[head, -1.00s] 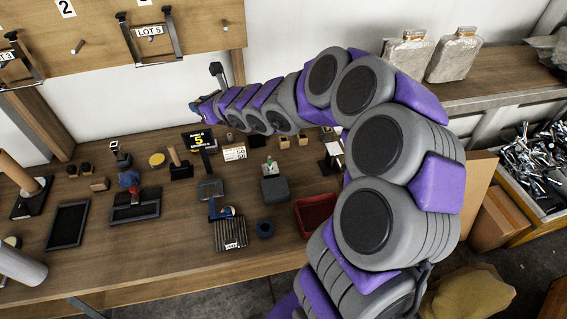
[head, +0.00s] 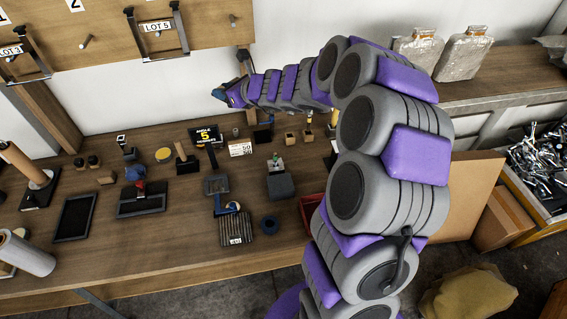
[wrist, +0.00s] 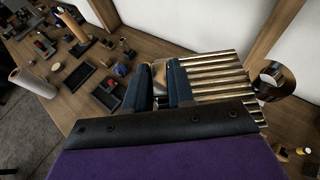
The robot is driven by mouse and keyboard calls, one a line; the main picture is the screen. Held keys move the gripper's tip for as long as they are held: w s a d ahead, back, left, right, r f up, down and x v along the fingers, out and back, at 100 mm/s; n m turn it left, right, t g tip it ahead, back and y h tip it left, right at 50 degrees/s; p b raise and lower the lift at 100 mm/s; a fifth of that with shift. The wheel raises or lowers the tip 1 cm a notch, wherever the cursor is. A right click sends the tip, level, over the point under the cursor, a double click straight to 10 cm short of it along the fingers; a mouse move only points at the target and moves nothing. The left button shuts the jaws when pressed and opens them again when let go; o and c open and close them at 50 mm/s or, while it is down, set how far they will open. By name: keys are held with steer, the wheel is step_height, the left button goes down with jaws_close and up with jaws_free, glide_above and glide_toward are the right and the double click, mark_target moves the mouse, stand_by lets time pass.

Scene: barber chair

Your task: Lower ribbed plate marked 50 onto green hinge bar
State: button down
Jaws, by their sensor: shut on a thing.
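My gripper (wrist: 162,68) shows in the wrist view with its two dark blue fingers close together on a silver ribbed plate (wrist: 220,72), which reaches out to the right behind the fingers. No mark 50 is readable on it. In the head view my gripper (head: 222,97) is at the end of the purple and grey arm, over the back of the bench, and the held plate cannot be clearly made out. Another ribbed plate (head: 236,224) with a label lies on the bench.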

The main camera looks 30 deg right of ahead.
steer(key=shift+w+d+f, duration=0.1)
steer(key=shift+w+d, duration=0.1)
steer(key=shift+d, duration=0.25)
steer(key=d+f+n+y+p, duration=0.1)
steer(key=f+n+g+y, duration=0.1)
steer(key=shift+w+d+f+p, duration=0.15)
steer(key=shift+d+f+p, duration=0.2)
steer(key=shift+d+f, duration=0.05)
step_height(320, 180, down, 5)
steer(key=s+d+n+g+y+p, duration=0.2)
steer(key=s+n, duration=0.1)
steer(key=n+g+y+p, duration=0.2)
steer(key=n+g+y, duration=0.1)
steer(key=n+g, duration=0.25)
glide_above(283, 192)
step_height(283, 192, down, 12)
steer(key=shift+m, duration=0.35)
steer(key=shift+d+f+b, duration=0.1)
steer(key=shift+f+b, duration=2.7)
steer(key=shift+f, duration=2.85)
steer(key=c, duration=0.9)
jaws_free()
